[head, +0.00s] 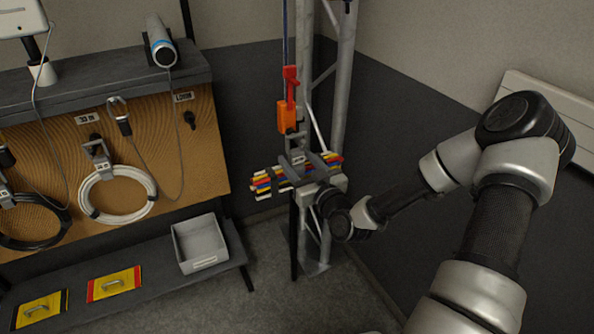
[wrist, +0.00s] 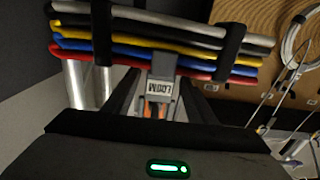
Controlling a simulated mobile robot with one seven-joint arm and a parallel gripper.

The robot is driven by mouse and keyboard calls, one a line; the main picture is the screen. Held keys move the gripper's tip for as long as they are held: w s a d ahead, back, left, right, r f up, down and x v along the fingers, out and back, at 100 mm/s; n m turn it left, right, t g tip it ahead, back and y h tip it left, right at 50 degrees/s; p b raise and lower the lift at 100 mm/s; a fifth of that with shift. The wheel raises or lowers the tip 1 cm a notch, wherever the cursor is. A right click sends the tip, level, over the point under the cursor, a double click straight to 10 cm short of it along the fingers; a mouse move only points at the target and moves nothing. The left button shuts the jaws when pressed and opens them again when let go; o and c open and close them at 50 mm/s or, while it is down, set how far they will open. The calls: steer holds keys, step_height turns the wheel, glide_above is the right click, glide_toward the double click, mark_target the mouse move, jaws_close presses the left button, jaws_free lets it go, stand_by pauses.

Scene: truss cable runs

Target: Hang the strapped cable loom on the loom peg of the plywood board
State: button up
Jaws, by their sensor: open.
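The strapped cable loom (head: 265,184) is a bundle of red, blue, yellow, white and black cables. It hangs at the truss below an orange and red clip (head: 287,112). In the wrist view the loom (wrist: 150,38) spans the top, with black straps and a grey tag (wrist: 163,88) marked LOOM. My gripper (head: 300,172) is at the loom; its open fingers (wrist: 163,100) stand on either side of the tag. Contact cannot be told. The plywood board (head: 170,150) is at left; a dark peg (head: 190,119) under a small label at its right end looks bare.
White (head: 97,208) and black (head: 30,243) cable coils hang on the board. A grey bin (head: 200,245) and yellow plates (head: 115,283) are on the low shelf. A blue-grey cylinder (head: 160,45) lies on the top shelf. The truss upright (head: 345,80) stands close behind my gripper.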

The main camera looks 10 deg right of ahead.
mark_target(298, 152)
jaws_close()
steer(key=shift+r+p, duration=0.9)
steer(key=shift+r, duration=0.6)
steer(key=shift+f+b, duration=0.3)
steer(key=shift+b, duration=0.05)
steer(key=r+v, duration=0.1)
steer(key=v, duration=0.8)
stand_by(1.6)
steer(key=shift+s+d+r, duration=0.1)
steer(key=shift+s+r, duration=0.1)
stand_by(0.6)
